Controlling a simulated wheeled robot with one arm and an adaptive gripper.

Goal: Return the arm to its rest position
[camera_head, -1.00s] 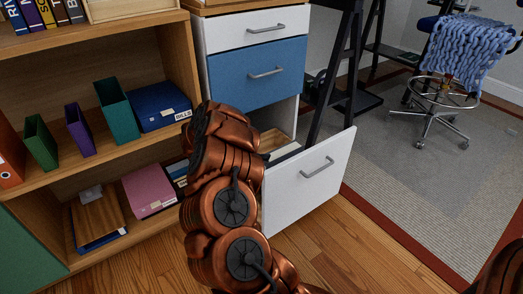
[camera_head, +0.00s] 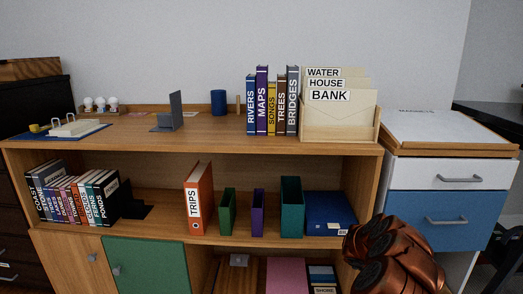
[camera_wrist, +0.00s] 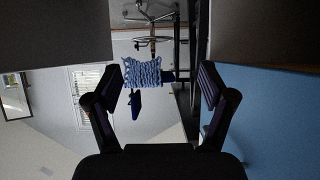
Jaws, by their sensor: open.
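My gripper (camera_wrist: 160,95) shows in the wrist view with its two dark fingers spread apart and nothing between them. Beyond the fingers, the wrist view shows a blue knitted throw (camera_wrist: 143,72) on a chair, well away from the gripper, and the picture appears turned over. In the head view my copper-coloured arm (camera_head: 392,256) is at the lower right, in front of the drawer cabinet and the shelf's right end. The gripper itself cannot be made out in the head view.
A wooden bookcase (camera_head: 200,148) holds books, binders and a file box (camera_head: 340,118). The drawer cabinet (camera_head: 440,175) stands to its right, with a blue drawer (camera_head: 455,218). Its lower part is mostly hidden by my arm or out of frame. A dark desk (camera_head: 490,118) is at the right edge.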

